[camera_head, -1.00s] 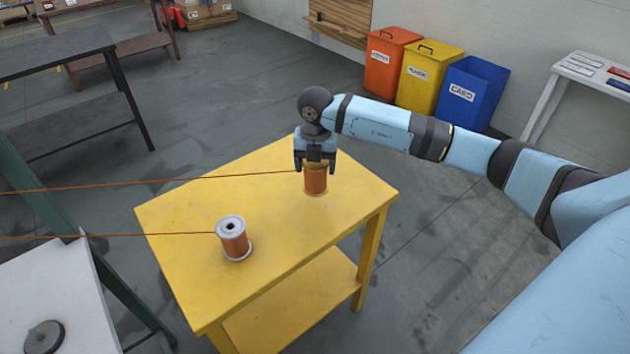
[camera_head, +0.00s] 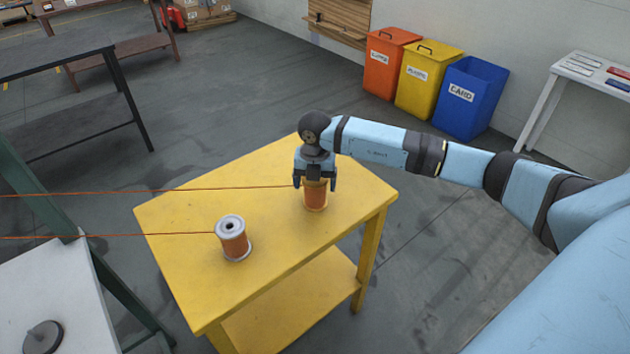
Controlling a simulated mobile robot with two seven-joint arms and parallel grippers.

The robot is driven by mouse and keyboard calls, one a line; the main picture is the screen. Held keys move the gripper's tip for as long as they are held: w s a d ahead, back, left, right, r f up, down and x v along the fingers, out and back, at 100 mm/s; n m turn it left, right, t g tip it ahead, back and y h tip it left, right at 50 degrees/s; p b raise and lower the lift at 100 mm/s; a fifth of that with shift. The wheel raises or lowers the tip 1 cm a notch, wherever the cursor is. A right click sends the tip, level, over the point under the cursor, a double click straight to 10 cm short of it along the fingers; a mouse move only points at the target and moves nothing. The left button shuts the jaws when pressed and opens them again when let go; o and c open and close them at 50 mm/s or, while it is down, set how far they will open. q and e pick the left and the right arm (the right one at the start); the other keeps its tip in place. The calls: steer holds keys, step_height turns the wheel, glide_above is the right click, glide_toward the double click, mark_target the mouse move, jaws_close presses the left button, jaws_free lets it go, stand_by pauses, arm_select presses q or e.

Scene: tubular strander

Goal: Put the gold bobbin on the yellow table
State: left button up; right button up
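The gold bobbin (camera_head: 315,197), wound with copper wire and with a gold rim, is upright at the far right part of the yellow table (camera_head: 185,230). Its base appears on or just above the table top; I cannot tell which. My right gripper (camera_head: 315,183) points down over it, with a finger on each side of its upper part, and appears shut on it. Its top is hidden by the gripper. My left gripper is not in view.
A silver-rimmed bobbin (camera_head: 233,240) stands on the same table, nearer and left. Two thin copper wires run left from the bobbins. A white table (camera_head: 50,285) stands at lower left. Orange, yellow and blue bins (camera_head: 470,98) stand by the wall. The table's front part is clear.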

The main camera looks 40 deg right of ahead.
steer(key=shift+o, duration=0.8)
steer(key=shift+r, duration=0.1)
steer(key=shift+r, duration=0.25)
step_height(320, 180, up, 12)
steer(key=shift+f, duration=0.15)
